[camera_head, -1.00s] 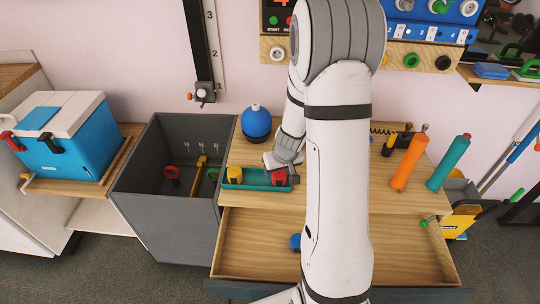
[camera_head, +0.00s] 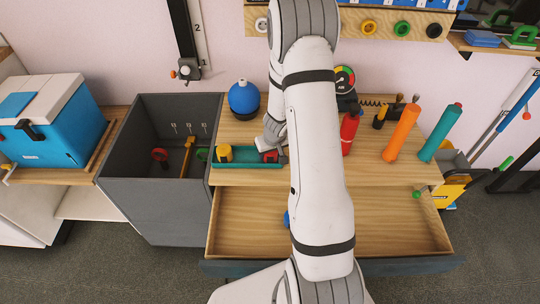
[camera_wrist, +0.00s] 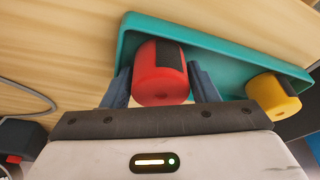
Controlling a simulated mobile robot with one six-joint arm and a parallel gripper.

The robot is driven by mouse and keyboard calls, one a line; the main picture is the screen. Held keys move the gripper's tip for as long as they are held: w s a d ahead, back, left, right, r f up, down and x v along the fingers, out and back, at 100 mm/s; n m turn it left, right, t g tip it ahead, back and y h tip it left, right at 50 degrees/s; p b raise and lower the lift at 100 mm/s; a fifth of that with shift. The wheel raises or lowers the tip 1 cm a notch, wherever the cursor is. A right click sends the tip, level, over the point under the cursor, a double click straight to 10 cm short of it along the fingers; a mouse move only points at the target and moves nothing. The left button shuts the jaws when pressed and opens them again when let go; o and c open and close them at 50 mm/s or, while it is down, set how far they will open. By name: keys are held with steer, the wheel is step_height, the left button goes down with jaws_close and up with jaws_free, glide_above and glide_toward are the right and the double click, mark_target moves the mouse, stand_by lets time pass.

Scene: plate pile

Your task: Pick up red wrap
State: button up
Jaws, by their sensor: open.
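The red wrap (camera_wrist: 158,68) is a short red cylinder with a black band, at one end of a teal tray (camera_wrist: 128,38). In the head view the red wrap (camera_head: 269,157) shows only partly, behind my gripper, in the teal tray (camera_head: 235,164) on the wooden worktop. My gripper (camera_wrist: 161,84) is open, with one dark finger on each side of the red wrap. I cannot tell whether the fingers touch it. In the head view my gripper (camera_head: 275,146) is at the tray's right end, its fingers mostly hidden.
A yellow wrap (camera_head: 224,153) shares the tray. A blue bottle (camera_head: 244,98) stands behind it. A red bottle (camera_head: 349,133), orange tube (camera_head: 401,134) and teal tube (camera_head: 440,133) are to the right. An open drawer (camera_head: 390,221) lies in front; a grey bin (camera_head: 165,207) is left.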

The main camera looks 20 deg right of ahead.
steer(key=shift+c, duration=0.5)
steer(key=c, duration=0.5)
steer(key=shift+r, duration=0.1)
